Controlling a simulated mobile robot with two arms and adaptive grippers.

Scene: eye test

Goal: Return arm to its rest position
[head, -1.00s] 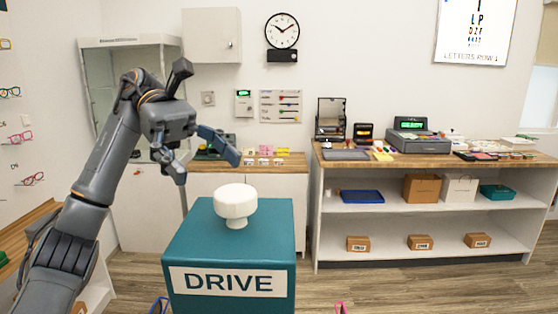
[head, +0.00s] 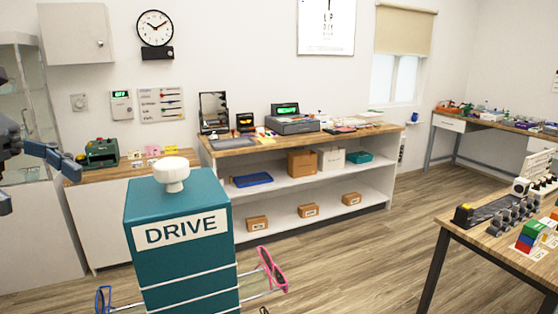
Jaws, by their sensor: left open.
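My left gripper (head: 38,185) is at the left edge of the head view, with its dark arm mostly cut off by the picture edge. Its grey-blue fingers are spread apart, with nothing seen between them. It is left of the white round knob on the teal box, clear of it in the picture. Part of the left counter shows behind it. My right gripper is not in view.
A teal box marked DRIVE (head: 180,262) with a white knob (head: 172,174) stands in front. Pink glasses (head: 270,270) and blue glasses (head: 103,300) stick out at its sides. A shelf counter (head: 330,195) is behind. A table (head: 500,248) stands right; open floor lies between.

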